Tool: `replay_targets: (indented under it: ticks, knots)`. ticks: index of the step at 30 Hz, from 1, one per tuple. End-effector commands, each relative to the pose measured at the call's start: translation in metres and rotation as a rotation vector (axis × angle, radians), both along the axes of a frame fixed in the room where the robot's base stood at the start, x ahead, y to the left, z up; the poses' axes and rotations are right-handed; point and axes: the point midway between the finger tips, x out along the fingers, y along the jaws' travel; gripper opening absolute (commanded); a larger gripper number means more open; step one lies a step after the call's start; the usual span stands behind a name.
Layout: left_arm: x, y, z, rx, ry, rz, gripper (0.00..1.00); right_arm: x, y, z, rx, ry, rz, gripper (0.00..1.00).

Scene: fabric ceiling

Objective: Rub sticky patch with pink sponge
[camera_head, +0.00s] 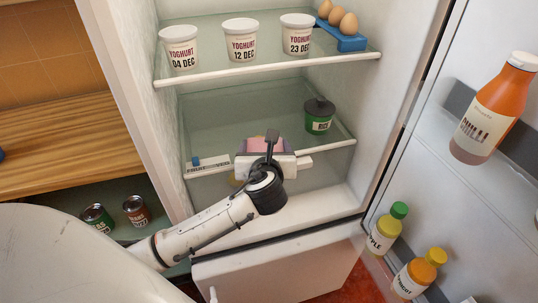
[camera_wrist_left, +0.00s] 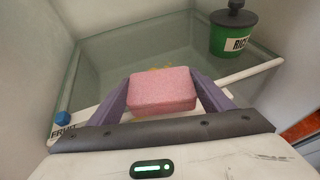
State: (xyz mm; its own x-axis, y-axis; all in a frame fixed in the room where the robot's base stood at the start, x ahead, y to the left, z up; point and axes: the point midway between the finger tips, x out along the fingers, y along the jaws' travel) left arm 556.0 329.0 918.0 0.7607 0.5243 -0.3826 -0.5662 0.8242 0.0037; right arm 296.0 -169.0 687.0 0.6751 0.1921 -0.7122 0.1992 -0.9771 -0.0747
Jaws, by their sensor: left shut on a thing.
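My left gripper (camera_head: 264,150) reaches into the open fridge at the middle glass shelf. Its purple fingers, clear in the left wrist view (camera_wrist_left: 163,95), are shut on the pink sponge (camera_wrist_left: 163,90), one on each side. In the head view the sponge (camera_head: 256,145) shows only partly above the gripper body. Whether the sponge touches the glass I cannot tell. My right gripper is not in view.
A green rice pot (camera_head: 319,115) stands at the shelf's right. A label strip with a blue knob (camera_head: 207,164) is on the shelf front, left. Yoghurt tubs (camera_head: 241,40) and an egg holder (camera_head: 340,38) stand on the shelf above. The open door (camera_head: 430,150) holds bottles at right.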

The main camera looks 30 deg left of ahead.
Motion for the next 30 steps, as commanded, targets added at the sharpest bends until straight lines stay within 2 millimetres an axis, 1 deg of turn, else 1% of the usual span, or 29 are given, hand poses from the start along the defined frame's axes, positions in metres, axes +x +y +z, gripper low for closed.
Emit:
replay_targets:
  ticks: [1,9,30]
  knots:
    - [0.004,0.005,0.000,0.000,0.000,0.002,0.55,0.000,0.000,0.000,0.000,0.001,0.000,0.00]
    - [0.025,0.031,0.000,0.002,-0.001,0.003,0.55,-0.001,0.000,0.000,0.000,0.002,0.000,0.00]
    - [0.077,0.091,-0.005,0.002,0.000,0.001,0.55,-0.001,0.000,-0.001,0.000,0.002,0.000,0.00]
